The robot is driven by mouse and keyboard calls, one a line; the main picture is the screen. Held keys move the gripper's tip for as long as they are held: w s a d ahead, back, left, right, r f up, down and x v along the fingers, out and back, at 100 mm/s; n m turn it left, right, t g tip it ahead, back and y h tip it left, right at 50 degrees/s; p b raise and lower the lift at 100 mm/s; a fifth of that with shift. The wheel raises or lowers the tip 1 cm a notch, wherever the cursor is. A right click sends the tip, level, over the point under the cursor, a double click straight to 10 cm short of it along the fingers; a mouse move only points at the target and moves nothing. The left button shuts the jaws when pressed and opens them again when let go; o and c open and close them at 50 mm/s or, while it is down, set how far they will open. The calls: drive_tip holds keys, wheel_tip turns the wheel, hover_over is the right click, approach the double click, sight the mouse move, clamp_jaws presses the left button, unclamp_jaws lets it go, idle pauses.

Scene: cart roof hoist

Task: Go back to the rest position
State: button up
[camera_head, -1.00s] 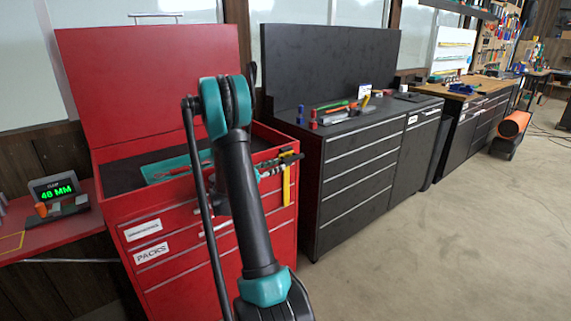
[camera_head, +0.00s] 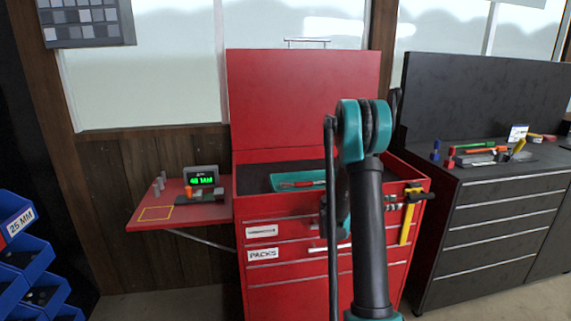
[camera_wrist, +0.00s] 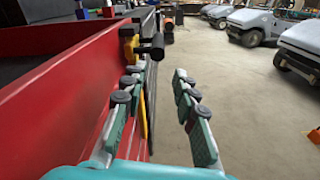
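My arm stands in front of the red tool cabinet (camera_head: 290,292) in the head view and hides part of its drawers and top tray. My gripper (camera_wrist: 158,88) shows in the wrist view with its two teal and grey fingers spread apart and nothing between them. It points along the right side of the red cabinet, over open floor. In the head view the gripper is mostly hidden behind my arm. A yellow and black tool (camera_head: 408,215) hangs at the cabinet's right front corner and also shows in the wrist view (camera_wrist: 129,45), ahead of the left finger.
A red side shelf (camera_head: 165,212) holds a green-lit display (camera_head: 203,180). Blue bins (camera_head: 25,255) stand at the far left. A black cabinet (camera_head: 495,230) with tools on top stands at right. Parked carts (camera_wrist: 255,30) are beyond clear floor (camera_wrist: 225,85).

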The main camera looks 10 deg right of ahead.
drive_tip(key=s+a+f+m+t+y, duration=0.1)
drive_tip(key=s+a+f+m+y, duration=0.2)
drive_tip(key=s+a, duration=0.6)
drive_tip(key=s+a+f+m+y, duration=0.3)
drive_tip(key=s+a+m+y, duration=0.4)
drive_tip(key=a, duration=0.4)
drive_tip(key=s+a+f+m+t+y, duration=0.1)
drive_tip(key=s+a+f+m+y, duration=0.3)
drive_tip(key=s+a, duration=0.6)
drive_tip(key=shift+s+a+m+t+y, duration=0.2)
drive_tip(key=shift+s+m+t+y, duration=0.15)
drive_tip(key=shift+m+y, duration=1.1)
drive_tip(key=shift+n+y, duration=0.35)
